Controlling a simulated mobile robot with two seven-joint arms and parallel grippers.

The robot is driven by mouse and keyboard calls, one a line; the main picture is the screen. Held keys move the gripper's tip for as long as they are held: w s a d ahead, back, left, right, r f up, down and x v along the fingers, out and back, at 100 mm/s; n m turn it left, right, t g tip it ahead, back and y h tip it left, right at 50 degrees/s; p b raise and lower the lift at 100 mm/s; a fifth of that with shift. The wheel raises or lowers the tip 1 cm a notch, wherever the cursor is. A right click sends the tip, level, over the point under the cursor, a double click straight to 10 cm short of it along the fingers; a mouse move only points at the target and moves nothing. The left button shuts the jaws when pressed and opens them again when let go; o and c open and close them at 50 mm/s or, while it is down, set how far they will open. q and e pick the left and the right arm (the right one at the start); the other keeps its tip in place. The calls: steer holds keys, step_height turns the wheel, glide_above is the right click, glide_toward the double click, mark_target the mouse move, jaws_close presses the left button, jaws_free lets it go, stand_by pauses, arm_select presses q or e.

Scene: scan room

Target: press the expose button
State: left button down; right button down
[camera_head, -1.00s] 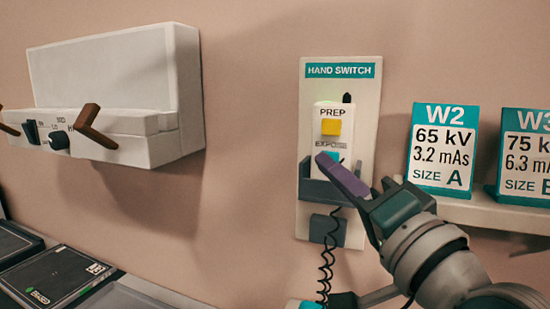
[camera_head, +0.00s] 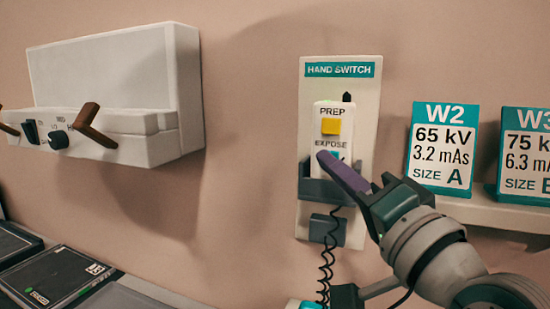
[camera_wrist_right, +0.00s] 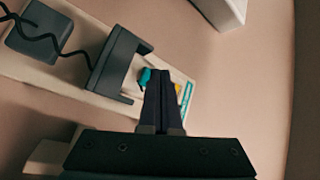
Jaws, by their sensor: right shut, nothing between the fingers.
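The hand switch (camera_head: 322,140) is a white handset with a yellow PREP button (camera_head: 331,126) and a teal EXPOSE button (camera_head: 334,155) below it. It sits in a dark holder (camera_head: 322,192) on a wall plate. My right gripper (camera_head: 322,156) is shut and empty, its purple-tipped fingers in front of the EXPOSE button and partly covering it. In the right wrist view the shut fingers (camera_wrist_right: 163,75) point at the handset, beside the teal button (camera_wrist_right: 145,78). I cannot tell whether they touch it. My left gripper is not in view.
A white control box (camera_head: 120,90) with brown handles and a dark knob is on the wall at left. A shelf at right bears the W2 card (camera_head: 443,150) and the W3 card (camera_head: 525,155). A coiled cord (camera_head: 326,265) hangs below the holder. Dark flat panels (camera_head: 55,280) lie at lower left.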

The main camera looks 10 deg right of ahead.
steer(key=shift+w+d, duration=0.25)
steer(key=shift+w, duration=0.1)
stand_by(0.7)
stand_by(0.4)
steer(key=shift+s+a+p, duration=0.35)
steer(key=shift+s+a, duration=0.15)
steer(key=shift+s, duration=0.25)
steer(key=s+a+p, duration=0.1)
steer(key=s, duration=0.1)
steer(key=s+a+p, duration=0.1)
steer(key=s, duration=0.1)
steer(key=shift+a, duration=0.4)
stand_by(0.6)
